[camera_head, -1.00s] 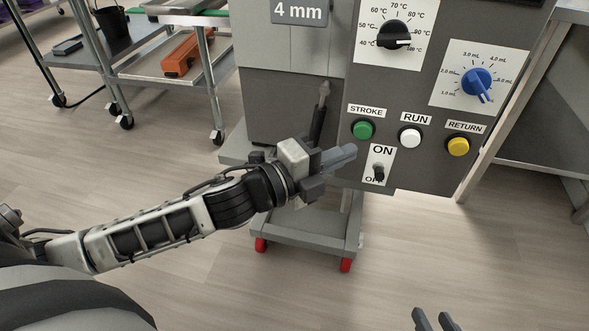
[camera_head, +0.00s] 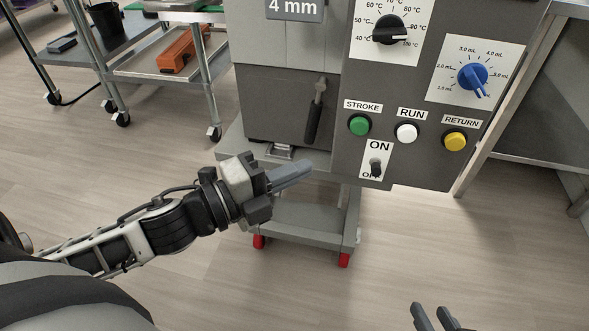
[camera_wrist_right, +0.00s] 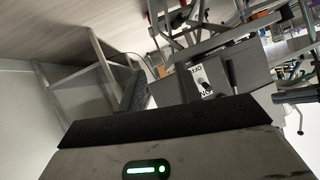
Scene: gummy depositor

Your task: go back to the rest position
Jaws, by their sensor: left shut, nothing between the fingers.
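My left gripper (camera_head: 300,170) is in the head view, in front of the machine's lower body. Its fingers are together and empty, and they point right, with visible space to the left of the control panel (camera_head: 345,160). The panel carries the ON/OFF switch (camera_head: 376,168), a green STROKE button (camera_head: 359,125), a white RUN button (camera_head: 407,132) and a yellow RETURN button (camera_head: 455,141). I cannot tell the switch's position surely. My right gripper (camera_head: 434,314) shows only its fingertips at the bottom edge. They stand apart with nothing seen between them.
The machine stands on a grey cart (camera_head: 305,222) with red wheels. A dark-handled lever (camera_head: 314,115) is on its front. Wheeled metal shelves with an orange object (camera_head: 186,50) stand at the left. A table (camera_head: 530,150) is at the right. Open floor lies in front.

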